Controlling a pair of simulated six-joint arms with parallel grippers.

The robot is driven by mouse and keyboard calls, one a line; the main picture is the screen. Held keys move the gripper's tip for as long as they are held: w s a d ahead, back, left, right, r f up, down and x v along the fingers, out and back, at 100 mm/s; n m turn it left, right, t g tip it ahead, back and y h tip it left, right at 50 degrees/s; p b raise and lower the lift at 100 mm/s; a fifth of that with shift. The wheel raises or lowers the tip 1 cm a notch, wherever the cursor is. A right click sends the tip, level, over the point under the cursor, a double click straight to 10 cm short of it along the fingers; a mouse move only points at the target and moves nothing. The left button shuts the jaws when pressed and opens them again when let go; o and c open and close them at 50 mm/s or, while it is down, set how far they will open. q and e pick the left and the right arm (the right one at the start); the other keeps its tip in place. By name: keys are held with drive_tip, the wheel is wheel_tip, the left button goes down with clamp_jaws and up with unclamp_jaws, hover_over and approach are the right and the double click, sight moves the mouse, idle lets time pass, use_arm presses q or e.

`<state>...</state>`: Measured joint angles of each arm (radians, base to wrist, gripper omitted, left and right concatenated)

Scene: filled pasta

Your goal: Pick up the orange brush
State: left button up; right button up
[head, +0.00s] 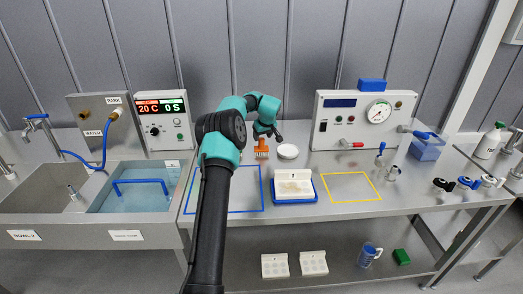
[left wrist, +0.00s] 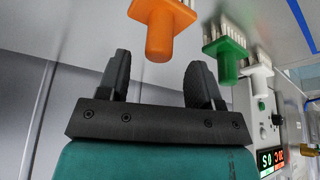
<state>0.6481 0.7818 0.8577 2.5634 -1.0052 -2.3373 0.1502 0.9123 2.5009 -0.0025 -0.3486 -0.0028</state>
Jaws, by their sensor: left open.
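The orange brush (head: 261,150) stands upright, bristles down, on the steel bench beyond my left arm. In the left wrist view, its orange handle (left wrist: 160,32) is just beyond the gap between my fingers. My left gripper (head: 268,136) is close to it in the head view, and its two dark fingers (left wrist: 161,65) are spread apart with nothing between them. A green brush (left wrist: 226,58) and a white brush (left wrist: 259,72) stand in a row beside the orange one. In the head view I cannot make them out behind my arm. My right gripper is not shown.
A white round dish (head: 288,151) sits right of the orange brush. A blue tray (head: 296,200) with a white mould (head: 294,178) is nearer the front. The yellow outlined area (head: 350,187) is empty. A sink with water (head: 130,200) is at the left.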

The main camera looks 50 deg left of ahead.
sight(262, 139)
use_arm(q)
drive_tip(key=shift+x, duration=2.55)
drive_tip(key=shift+c, duration=0.2)
drive_tip(key=c, duration=1)
drive_tip(key=shift+r, duration=0.2)
